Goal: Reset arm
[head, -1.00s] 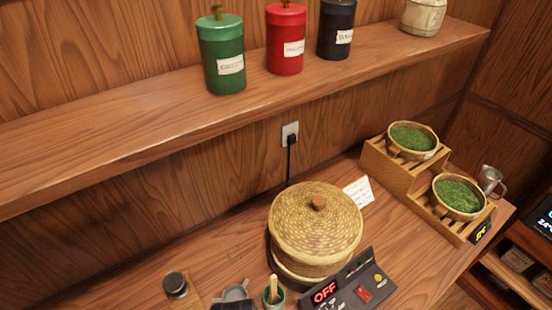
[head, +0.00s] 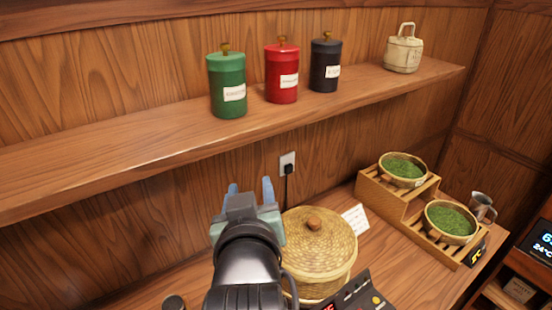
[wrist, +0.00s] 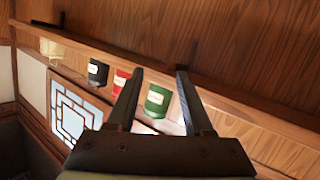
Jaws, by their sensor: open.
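My gripper (head: 251,188) is raised in the head view, in front of the wall and just left of the steamer. Its two fingers are apart with nothing between them. In the wrist view my gripper (wrist: 158,72) is also open and empty, pointing toward the wall and shelf. My arm hides the left part of the lidded woven steamer (head: 325,240) and part of the counter in the head view.
A shelf (head: 150,135) holds a green canister (head: 227,88), a red canister (head: 281,75), a dark canister (head: 325,66) and a pale wooden bucket (head: 404,52). On the counter, a stepped wooden rack (head: 385,197) carries two baskets of green leaves; a metal jug (head: 482,207) stands beside it.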

